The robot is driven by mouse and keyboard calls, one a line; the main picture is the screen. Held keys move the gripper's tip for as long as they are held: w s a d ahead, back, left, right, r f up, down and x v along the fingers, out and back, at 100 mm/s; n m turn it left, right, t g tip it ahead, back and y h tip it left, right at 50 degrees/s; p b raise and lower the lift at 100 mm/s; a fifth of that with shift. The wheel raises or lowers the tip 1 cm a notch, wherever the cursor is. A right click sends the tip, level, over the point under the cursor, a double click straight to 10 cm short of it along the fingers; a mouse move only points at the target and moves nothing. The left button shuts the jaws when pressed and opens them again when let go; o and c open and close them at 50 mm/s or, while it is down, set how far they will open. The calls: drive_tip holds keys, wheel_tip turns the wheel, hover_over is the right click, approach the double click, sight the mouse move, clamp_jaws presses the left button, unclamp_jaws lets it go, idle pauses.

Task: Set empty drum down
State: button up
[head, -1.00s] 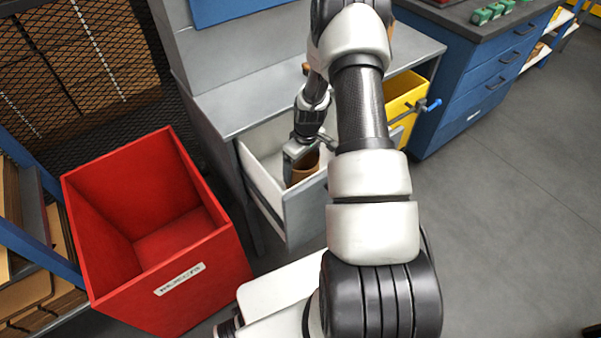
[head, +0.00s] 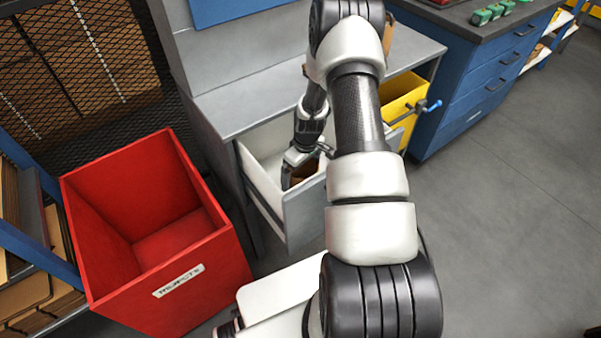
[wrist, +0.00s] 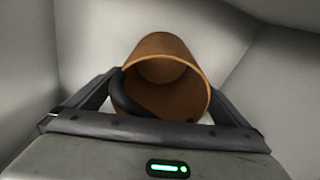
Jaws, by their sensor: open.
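The empty drum is a brown, hollow cylinder (wrist: 165,75) in the wrist view, with its open mouth toward the camera and nothing seen inside. It sits inside the open white drawer (head: 262,180) of the grey bench; part of it shows in the head view (head: 303,173). My gripper (wrist: 165,100) is down in the drawer, its fingers open at either side of the drum. A dark finger part overlaps the drum's near left rim. I cannot tell whether any finger touches the drum, and its base is hidden.
A red open bin (head: 165,270) stands left of the drawer. A yellow bin (head: 400,95) with a blue-handled clamp (head: 430,105) is to the right. The grey bench top (head: 235,105) is above the drawer. Open floor (head: 510,220) lies at the right.

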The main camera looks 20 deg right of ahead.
drive_tip(key=s+a+r+t+p, duration=0.1)
drive_tip(key=s+a+r, duration=0.1)
drive_tip(key=r, duration=1)
drive_tip(key=s+a+r+m+h, duration=0.1)
drive_tip(key=s+a+r, duration=0.1)
drive_tip(key=r, duration=1)
drive_tip(key=s+a+r+t+p, duration=0.1)
drive_tip(key=s+a+r, duration=0.1)
drive_tip(key=r, duration=1)
drive_tip(key=s+a+r+m+t, duration=0.1)
drive_tip(key=s+a+r, duration=0.3)
drive_tip(key=s, duration=0.5)
drive_tip(key=s+a+r+m+t, duration=0.1)
drive_tip(key=s+a+r, duration=0.3)
drive_tip(key=s+r, duration=0.4)
drive_tip(key=shift+s+r+m, duration=0.15)
drive_tip(key=shift+s+m, duration=0.55)
